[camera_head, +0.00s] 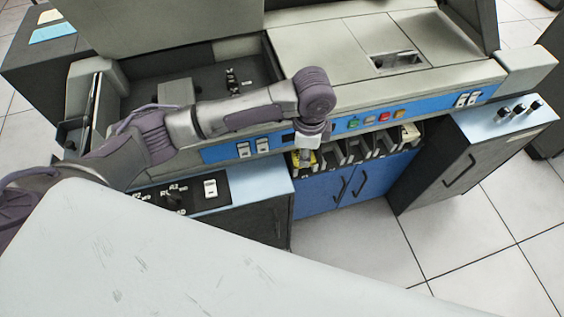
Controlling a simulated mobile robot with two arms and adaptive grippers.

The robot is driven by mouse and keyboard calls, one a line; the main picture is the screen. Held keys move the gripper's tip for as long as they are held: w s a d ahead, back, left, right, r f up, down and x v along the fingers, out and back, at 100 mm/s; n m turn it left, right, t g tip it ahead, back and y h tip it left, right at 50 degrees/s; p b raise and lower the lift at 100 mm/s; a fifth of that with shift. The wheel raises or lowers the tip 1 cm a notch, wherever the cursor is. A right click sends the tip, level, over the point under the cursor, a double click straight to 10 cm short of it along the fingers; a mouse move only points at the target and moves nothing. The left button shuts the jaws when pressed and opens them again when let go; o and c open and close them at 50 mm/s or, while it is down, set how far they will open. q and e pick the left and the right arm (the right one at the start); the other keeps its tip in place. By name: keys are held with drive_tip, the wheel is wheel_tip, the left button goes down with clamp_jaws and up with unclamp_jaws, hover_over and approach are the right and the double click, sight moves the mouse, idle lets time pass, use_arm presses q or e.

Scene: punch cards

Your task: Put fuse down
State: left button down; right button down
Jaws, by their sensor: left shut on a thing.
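My left arm reaches in from the left, across the front of the machine. My left gripper (306,158) points down at the left end of a row of open slots (358,150) under the blue control strip. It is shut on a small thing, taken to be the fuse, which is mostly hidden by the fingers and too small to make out. A bit of yellow shows beside the fingertips; I cannot tell what it belongs to. My right gripper is not in view.
The blue control strip (340,127) carries coloured buttons and switches. Blue cabinet doors (330,197) are below the slots. A grey cabinet with knobs (490,140) stands at the right, and a switch panel (180,197) at the left. Bare floor (350,245) lies in front.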

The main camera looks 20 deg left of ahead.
use_arm(q)
drive_tip(key=a+f, duration=0.1)
drive_tip(key=s+a+f, duration=0.1)
drive_tip(key=a, duration=0.1)
drive_tip(key=s+a+f, duration=0.1)
drive_tip(key=shift+a+p, duration=0.15)
drive_tip(key=shift+p, duration=0.2)
drive_tip(key=shift+f, duration=2)
drive_tip(key=shift+s, duration=0.1)
drive_tip(key=c, duration=0.9)
unclamp_jaws()
drive_tip(key=shift+f, duration=0.1)
drive_tip(key=shift+c, duration=0.2)
wheel_tip(320, 180, up, 12)
